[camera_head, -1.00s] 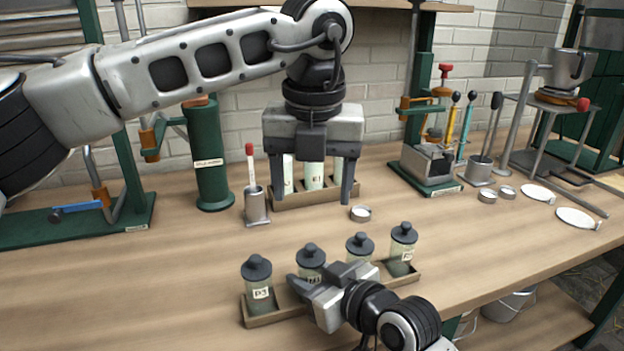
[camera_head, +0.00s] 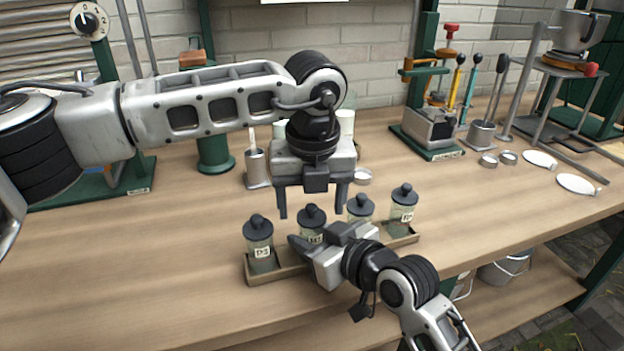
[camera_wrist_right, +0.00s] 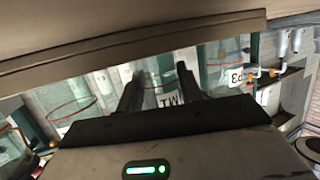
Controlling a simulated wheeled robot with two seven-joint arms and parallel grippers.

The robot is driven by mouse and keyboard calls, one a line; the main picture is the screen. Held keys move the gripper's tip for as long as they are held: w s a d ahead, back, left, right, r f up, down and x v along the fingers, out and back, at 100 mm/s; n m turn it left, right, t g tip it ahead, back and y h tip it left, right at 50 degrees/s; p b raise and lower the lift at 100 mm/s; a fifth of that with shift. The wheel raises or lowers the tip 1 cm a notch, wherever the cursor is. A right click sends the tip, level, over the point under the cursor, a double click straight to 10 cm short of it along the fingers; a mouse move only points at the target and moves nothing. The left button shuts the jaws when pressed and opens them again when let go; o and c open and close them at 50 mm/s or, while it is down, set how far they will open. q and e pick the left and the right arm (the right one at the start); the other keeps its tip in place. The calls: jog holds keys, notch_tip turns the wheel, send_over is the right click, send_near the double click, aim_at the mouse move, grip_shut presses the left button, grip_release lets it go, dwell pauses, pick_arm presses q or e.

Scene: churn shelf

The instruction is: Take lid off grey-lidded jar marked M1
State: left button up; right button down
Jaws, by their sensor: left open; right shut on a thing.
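The jar marked M1 (camera_head: 316,238) is a pale greenish jar with a dark grey knobbed lid (camera_head: 311,217), upright in the front wooden tray (camera_head: 291,273). My right gripper (camera_head: 310,250) is shut on its body from the front and hides its lower part. In the right wrist view the M1 label (camera_wrist_right: 170,98) shows upside down between the right gripper's fingers (camera_wrist_right: 158,85). My left gripper (camera_head: 312,207) is open and empty, pointing down, its fingers on either side of the M1 lid in the picture. I cannot tell how far above or behind the lid it is.
In the same tray, jar P3 (camera_head: 262,254) stands at left, and two more dark-lidded jars (camera_head: 361,208) (camera_head: 403,206) stand at right. The bench front-left is clear.

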aim_at(311, 207)
pick_arm(q)
jog(key=shift+f, duration=0.4)
jog(key=c, duration=1.2)
jog(key=shift+r, duration=0.2)
jog(key=shift+r, duration=0.9)
jog(key=shift+r, duration=2)
pick_arm(e)
jog(key=c, duration=0.8)
grip_release()
jog(key=shift+c, duration=0.2)
